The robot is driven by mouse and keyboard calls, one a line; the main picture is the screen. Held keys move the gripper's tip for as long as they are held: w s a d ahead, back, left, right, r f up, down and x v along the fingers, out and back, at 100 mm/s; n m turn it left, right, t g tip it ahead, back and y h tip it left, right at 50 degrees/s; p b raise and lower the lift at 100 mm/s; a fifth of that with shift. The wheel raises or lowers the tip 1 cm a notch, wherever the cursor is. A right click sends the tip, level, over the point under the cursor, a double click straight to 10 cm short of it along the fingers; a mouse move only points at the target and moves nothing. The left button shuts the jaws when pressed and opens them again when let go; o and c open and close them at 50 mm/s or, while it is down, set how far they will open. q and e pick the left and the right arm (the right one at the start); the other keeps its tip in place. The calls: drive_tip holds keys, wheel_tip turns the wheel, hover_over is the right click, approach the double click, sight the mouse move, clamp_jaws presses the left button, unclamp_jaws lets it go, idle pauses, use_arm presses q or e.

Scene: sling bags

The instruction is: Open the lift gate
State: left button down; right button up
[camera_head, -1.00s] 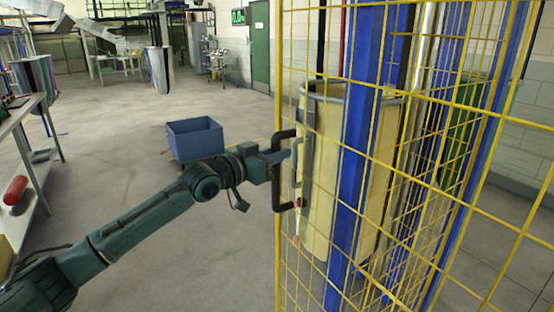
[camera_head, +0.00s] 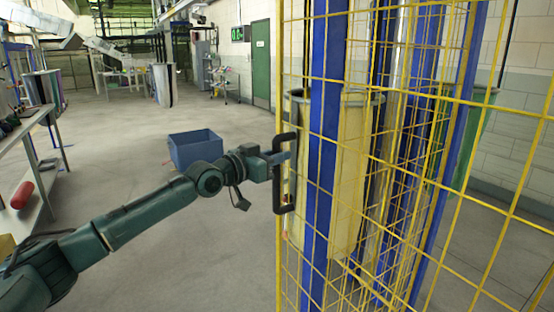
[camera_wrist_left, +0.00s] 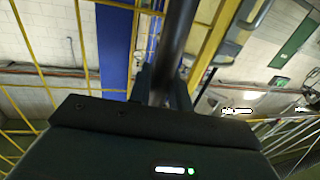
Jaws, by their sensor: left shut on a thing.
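The lift gate is a yellow wire-mesh panel (camera_head: 281,250) filling the right half of the head view. A black D-shaped handle (camera_head: 278,195) is on its left edge. My left gripper (camera_head: 284,158) is shut on the upright bar of this handle, with the arm reaching in from the left. In the left wrist view the dark handle bar (camera_wrist_left: 178,35) runs between the fingers of my left gripper (camera_wrist_left: 163,85), with yellow mesh behind it. The exact finger contact is partly hidden in the head view. My right gripper is not in view.
Behind the mesh stand a blue post (camera_head: 321,130) and a cream barrel (camera_head: 350,170). A blue open box (camera_head: 195,152) is on the floor beyond my arm. A shelf with a red cylinder (camera_head: 22,194) stands at the left.

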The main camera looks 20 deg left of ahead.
use_arm(q)
drive_tip(key=shift+s+d, duration=0.1)
drive_tip(key=shift+d, duration=0.05)
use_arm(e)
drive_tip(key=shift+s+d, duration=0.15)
use_arm(q)
drive_tip(key=c, duration=1.3)
unclamp_jaws()
drive_tip(key=shift+c, duration=0.2)
drive_tip(key=b+v, duration=0.2)
drive_tip(key=v, duration=1.1)
drive_tip(key=shift+b, duration=0.35)
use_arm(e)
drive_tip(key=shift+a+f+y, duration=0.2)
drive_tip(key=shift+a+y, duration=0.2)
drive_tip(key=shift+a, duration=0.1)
use_arm(q)
drive_tip(key=shift+s, duration=0.1)
